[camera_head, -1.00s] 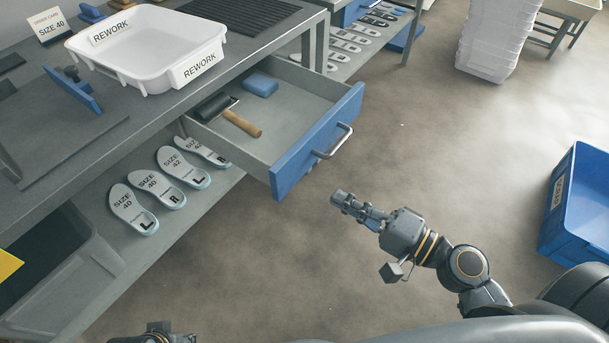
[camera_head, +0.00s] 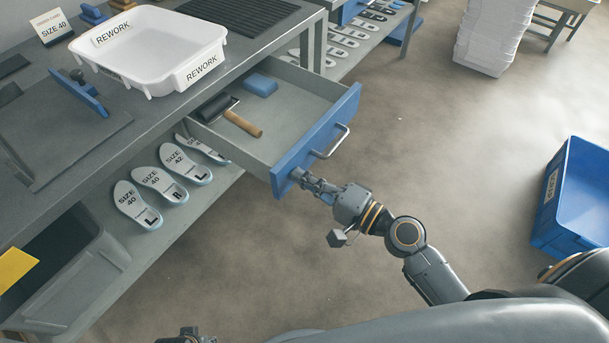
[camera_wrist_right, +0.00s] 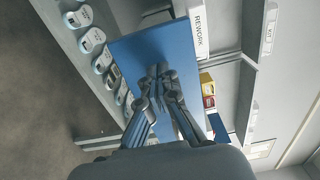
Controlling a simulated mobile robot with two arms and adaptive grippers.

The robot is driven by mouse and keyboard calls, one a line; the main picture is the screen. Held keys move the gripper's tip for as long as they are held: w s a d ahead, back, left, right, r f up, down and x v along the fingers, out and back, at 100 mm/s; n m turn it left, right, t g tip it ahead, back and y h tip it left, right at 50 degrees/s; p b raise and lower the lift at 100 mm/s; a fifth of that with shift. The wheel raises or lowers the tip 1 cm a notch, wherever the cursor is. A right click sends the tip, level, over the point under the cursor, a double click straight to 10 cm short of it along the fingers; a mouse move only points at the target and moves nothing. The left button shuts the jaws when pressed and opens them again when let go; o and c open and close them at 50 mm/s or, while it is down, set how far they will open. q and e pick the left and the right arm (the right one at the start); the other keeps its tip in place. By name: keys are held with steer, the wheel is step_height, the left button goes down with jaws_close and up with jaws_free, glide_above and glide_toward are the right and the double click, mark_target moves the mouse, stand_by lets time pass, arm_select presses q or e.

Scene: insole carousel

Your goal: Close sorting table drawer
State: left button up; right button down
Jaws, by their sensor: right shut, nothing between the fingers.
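The sorting table drawer (camera_head: 270,120) is pulled well out, with a blue front (camera_head: 306,152) and a grey bar handle (camera_head: 331,142). A black roller with a wooden handle (camera_head: 236,117) and a blue block (camera_head: 260,86) lie inside it. My right gripper (camera_head: 298,176) is shut and empty, its fingertips at the lower near end of the blue front, beside the handle. In the right wrist view the shut fingers (camera_wrist_right: 158,72) point at the blue front (camera_wrist_right: 150,48); I cannot tell whether they touch it. My left gripper (camera_head: 185,335) shows only in part at the bottom edge.
A white REWORK tray (camera_head: 150,50) stands on the tabletop. Several insoles (camera_head: 160,183) lie on the lower shelf beneath the drawer. A blue crate (camera_head: 575,200) is on the floor at the right. The floor in front of the drawer is clear.

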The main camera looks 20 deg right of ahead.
steer(key=shift+w, duration=0.1)
